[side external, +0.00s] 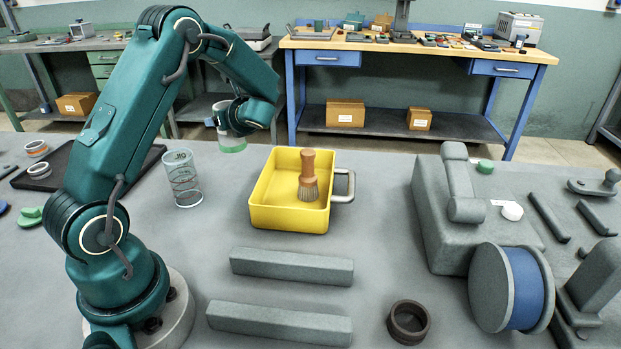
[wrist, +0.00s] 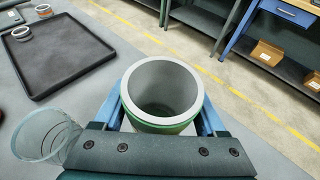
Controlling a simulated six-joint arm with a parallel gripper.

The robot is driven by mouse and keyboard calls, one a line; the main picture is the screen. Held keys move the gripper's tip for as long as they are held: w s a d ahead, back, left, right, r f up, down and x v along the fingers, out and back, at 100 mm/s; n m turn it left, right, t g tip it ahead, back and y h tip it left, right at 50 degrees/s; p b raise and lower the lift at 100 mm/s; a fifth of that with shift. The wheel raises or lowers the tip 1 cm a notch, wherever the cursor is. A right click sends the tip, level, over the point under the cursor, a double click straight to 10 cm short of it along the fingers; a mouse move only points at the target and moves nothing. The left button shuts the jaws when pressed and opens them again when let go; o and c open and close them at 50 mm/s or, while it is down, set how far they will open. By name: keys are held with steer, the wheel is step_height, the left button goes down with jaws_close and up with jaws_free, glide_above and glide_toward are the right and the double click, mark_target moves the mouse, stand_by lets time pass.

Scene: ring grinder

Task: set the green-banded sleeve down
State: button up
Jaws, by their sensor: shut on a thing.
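The green-banded sleeve (side external: 232,146) is a pale grey hollow cylinder with a green band near its lower end in the side view. My gripper (side external: 229,122) is shut on it and holds it in the air, above and behind the bench's left part. In the wrist view the sleeve (wrist: 161,92) sits between the blue fingers of my gripper (wrist: 161,112), its open bore facing the camera. The green band shows only along its lower edge there. Its far end is hidden.
A clear marked cylinder (side external: 183,180) stands near a yellow bin (side external: 286,215) holding a brush (side external: 308,176). A dark tray (side external: 62,158) with banded rings lies left. Two grey bars (side external: 291,266) and a dark ring (side external: 408,322) lie in front; a grinder (side external: 508,287) stands right.

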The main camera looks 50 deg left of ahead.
steer(key=shift+f, duration=4)
steer(key=shift+f, duration=0.1)
steer(key=o, duration=1.3)
